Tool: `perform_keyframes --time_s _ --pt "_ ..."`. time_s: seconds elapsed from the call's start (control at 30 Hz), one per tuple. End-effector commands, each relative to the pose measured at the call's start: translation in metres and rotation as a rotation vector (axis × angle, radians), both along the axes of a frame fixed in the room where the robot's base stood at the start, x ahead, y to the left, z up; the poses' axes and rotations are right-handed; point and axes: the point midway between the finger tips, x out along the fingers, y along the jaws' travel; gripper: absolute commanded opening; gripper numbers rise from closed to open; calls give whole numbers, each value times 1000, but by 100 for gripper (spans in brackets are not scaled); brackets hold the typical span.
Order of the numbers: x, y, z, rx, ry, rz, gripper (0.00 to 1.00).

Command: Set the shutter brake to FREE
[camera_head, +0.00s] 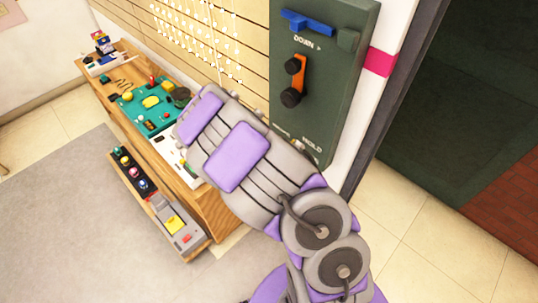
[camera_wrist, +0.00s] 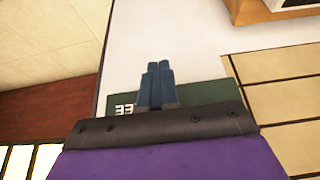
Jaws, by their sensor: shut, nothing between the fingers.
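A dark green control panel (camera_head: 345,75) is on the wall at the upper right in the head view. It has a blue bar (camera_head: 307,22) at the top, the label "DOWN", and an orange lever (camera_head: 299,74) with black knobs. The label "HOLD" shows low on the panel, beside my arm, which hides part of the lower panel. No brake handle is clearly visible. In the wrist view, my gripper (camera_wrist: 160,68) is shut and empty, in front of the green panel (camera_wrist: 212,94). Partial letters, seemingly "EE", show left of the fingers. Contact cannot be told.
A wooden bench (camera_head: 207,208) with a green board (camera_head: 150,102) and small parts stands left of my arm. Pale slats (camera_head: 255,50) with a string of lights cover the wall left of the panel. A dark doorway opens at right. Tiled floor (camera_head: 405,222) is clear at lower right.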

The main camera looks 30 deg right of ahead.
Motion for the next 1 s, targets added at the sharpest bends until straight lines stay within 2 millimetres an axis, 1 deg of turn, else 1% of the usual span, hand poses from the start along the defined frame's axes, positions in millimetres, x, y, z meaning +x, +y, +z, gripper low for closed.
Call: perform_keyframes --time_s 0.1,0.3,1.0 --pt "0 -1 -8 0 1 0 0" --pt "1 -1 -13 0 0 0 0" --pt "0 -1 -13 0 -1 0 0"
